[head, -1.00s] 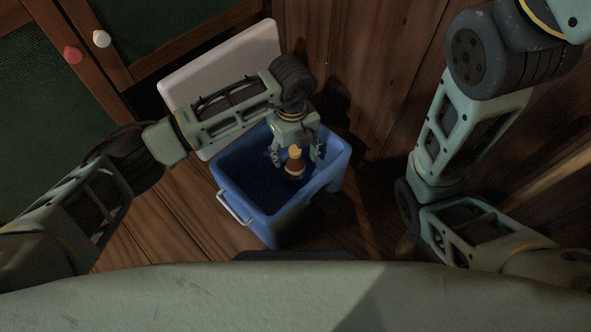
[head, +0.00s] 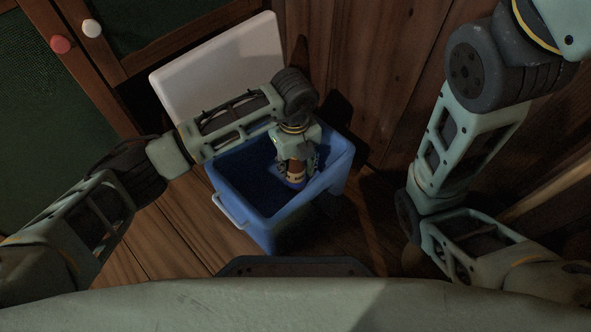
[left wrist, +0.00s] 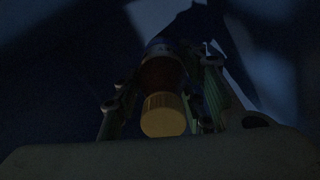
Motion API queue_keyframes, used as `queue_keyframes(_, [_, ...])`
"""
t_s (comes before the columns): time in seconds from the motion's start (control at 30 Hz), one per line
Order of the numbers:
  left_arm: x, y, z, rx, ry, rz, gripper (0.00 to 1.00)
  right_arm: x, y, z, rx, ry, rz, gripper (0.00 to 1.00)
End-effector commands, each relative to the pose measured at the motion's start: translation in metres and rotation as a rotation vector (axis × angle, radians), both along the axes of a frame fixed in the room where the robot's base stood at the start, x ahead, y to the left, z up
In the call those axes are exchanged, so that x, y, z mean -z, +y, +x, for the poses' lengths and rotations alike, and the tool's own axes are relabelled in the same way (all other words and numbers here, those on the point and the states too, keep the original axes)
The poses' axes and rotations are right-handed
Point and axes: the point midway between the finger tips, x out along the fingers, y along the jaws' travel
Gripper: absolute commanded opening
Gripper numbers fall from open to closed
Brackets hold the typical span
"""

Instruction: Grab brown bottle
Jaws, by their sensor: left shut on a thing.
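The brown bottle (head: 295,169) is inside the blue cooler box (head: 230,195), near its right side. In the dark left wrist view, the bottle (left wrist: 162,77) shows its yellow cap (left wrist: 163,115) toward the camera, between the two fingers. My left gripper (head: 297,170) reaches down into the box and is shut on the bottle, with a finger on each side of it. The gripper hides part of the bottle, and its lower end is in shadow. My right gripper is outside the views; only the right arm shows.
The box's white lid (head: 222,72) stands open behind it. A white handle (head: 228,211) is on the box's left front side. A wooden wall (head: 385,70) is close behind and to the right. A green-panelled cabinet (head: 45,140) with knobs is at left. Wooden floor shows left of the box.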

Motion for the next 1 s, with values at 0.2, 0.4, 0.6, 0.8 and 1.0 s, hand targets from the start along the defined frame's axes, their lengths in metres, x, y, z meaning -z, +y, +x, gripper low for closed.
queue_keyframes(0.2, [0.000,0.000,0.000,0.000,0.000,0.001,0.11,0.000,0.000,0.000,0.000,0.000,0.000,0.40])
queue_keyframes(0.4, [-0.001,0.000,0.000,0.000,0.000,0.000,0.00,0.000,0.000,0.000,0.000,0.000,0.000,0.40])
queue_keyframes(0.6, [-0.003,0.000,0.000,0.000,0.000,-0.001,0.00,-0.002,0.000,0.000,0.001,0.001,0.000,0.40])
queue_keyframes(0.8, [-0.030,0.000,0.001,0.000,-0.001,0.000,0.00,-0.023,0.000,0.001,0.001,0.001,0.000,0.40])
queue_keyframes(1.0, [-0.068,0.000,0.001,0.001,-0.003,-0.001,0.00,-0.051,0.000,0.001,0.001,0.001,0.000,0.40])
